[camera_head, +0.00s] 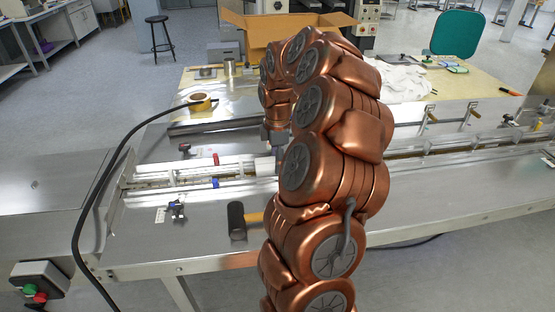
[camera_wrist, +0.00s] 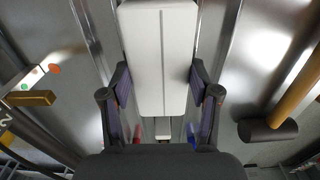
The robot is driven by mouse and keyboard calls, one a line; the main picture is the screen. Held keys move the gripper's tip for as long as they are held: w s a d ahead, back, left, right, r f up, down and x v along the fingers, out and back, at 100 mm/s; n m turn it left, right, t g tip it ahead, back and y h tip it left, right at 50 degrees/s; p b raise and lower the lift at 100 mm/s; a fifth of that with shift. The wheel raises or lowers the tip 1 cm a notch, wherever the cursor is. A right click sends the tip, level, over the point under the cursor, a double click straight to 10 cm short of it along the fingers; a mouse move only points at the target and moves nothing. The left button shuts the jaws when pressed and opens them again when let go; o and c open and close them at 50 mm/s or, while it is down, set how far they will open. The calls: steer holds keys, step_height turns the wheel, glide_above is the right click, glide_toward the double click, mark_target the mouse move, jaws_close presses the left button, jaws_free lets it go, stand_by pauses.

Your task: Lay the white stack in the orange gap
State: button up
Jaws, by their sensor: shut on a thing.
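The white stack (camera_wrist: 158,55) is a long pale block between my fingers in the wrist view. My gripper (camera_wrist: 160,98) is shut on its two long sides. The stack lies along the metal channel below; I cannot tell whether it touches the floor of the channel. In the head view, my gripper (camera_head: 275,150) is partly hidden by my arm, and a white end of the stack (camera_head: 264,166) shows beside it over the guide rails (camera_head: 190,174). I cannot make out an orange gap in either view; my arm and the stack cover part of the channel.
Red (camera_head: 215,158) and blue (camera_head: 215,183) clamps sit along the rails. A mallet with a black head (camera_head: 237,221) lies in front of them; it shows right of my gripper in the wrist view (camera_wrist: 268,131).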

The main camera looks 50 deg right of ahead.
steer(key=shift+f, duration=0.15)
steer(key=o, duration=1)
steer(key=shift+c, duration=0.2)
step_height(320, 180, up, 12)
stand_by(0.4)
